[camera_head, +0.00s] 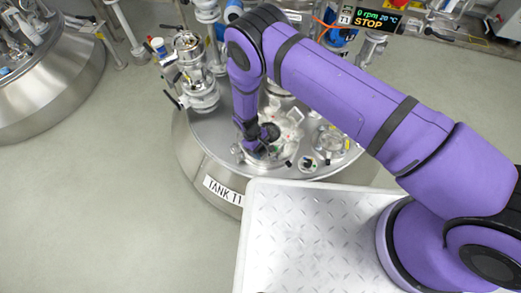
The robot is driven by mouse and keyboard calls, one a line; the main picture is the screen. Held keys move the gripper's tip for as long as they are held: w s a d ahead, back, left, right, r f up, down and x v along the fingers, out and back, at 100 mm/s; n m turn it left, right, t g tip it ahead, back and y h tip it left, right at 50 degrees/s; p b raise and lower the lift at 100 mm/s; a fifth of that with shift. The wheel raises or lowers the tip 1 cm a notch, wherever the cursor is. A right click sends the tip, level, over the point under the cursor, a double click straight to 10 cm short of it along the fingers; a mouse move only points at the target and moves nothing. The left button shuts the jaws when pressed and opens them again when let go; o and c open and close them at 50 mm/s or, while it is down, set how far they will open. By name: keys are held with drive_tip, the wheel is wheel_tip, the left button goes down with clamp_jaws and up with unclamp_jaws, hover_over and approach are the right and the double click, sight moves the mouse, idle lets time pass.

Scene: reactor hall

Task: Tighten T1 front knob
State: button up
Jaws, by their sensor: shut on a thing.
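A round steel tank (188,160) stands in the middle of the view, with a white label (223,190) on its front rim that appears to read "TANK T1". My gripper (259,148) reaches down onto the front part of the tank lid (222,130). It is shut on the front knob, which is mostly hidden by the fingers. Light clamp parts (286,124) sit just behind the gripper on the lid. How far the knob is turned cannot be seen.
A steel valve assembly (197,75) rises at the lid's left. A round fitting (328,142) and a small port (307,162) lie to the right. Another tank (50,85) stands far left; the floor between is clear.

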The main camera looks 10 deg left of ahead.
drive_tip(key=shift+m, duration=0.4)
drive_tip(key=shift+r, duration=0.1)
drive_tip(key=o, duration=0.9)
drive_tip(key=shift+o, duration=0.2)
drive_tip(key=v, duration=1)
drive_tip(key=shift+w+r, duration=0.2)
drive_tip(key=shift+r, duration=0.15)
drive_tip(key=shift+w+r, duration=0.1)
